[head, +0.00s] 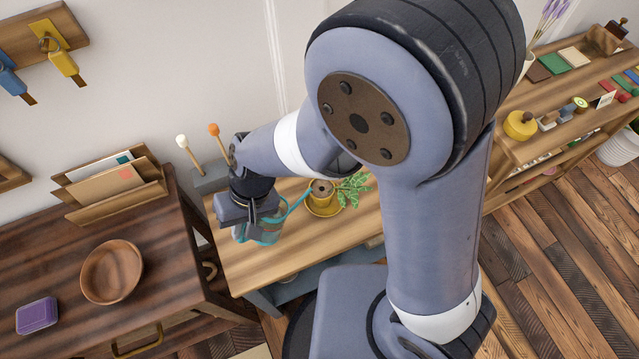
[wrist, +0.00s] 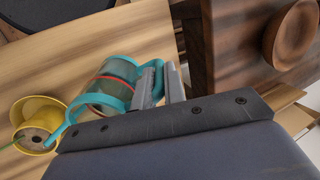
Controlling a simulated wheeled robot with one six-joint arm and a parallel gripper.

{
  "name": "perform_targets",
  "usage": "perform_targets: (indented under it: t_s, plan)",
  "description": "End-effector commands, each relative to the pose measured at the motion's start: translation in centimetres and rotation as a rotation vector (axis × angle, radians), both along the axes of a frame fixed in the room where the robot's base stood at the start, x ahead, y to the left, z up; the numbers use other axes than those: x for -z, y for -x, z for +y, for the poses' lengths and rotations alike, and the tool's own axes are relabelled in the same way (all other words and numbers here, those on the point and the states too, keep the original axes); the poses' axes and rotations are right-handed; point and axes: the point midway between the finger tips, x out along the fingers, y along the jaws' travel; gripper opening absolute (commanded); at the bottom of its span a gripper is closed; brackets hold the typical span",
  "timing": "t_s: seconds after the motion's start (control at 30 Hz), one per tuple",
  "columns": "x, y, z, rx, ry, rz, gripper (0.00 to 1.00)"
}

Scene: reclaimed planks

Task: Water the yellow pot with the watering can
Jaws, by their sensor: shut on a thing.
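The watering can (head: 270,232) has a see-through grey body with teal rims and a teal spout. It also shows in the wrist view (wrist: 118,70). My gripper (head: 254,213) is shut on its handle, with the fingers (wrist: 150,86) at the can's right side in the wrist view. The yellow pot (head: 322,199) stands in a yellow saucer on the light wooden bench, right of the can. In the wrist view the pot (wrist: 38,146) is at lower left. The spout tip appears at the pot's rim. I cannot tell whether water flows or the can touches the bench.
A leafy green plant (head: 350,188) is beside the pot. A grey block with two round-headed sticks (head: 210,178) stands behind the can. A dark table at left holds a wooden bowl (head: 112,271), a letter rack (head: 112,187) and a purple box (head: 37,316).

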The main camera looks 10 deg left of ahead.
Motion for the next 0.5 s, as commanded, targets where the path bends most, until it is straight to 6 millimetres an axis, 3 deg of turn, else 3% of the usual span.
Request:
perform_targets:
  t_s: [0.5]
  plan:
    - [-1.1,-0.4,-0.4,0.0,-0.03,0.03,0.0]
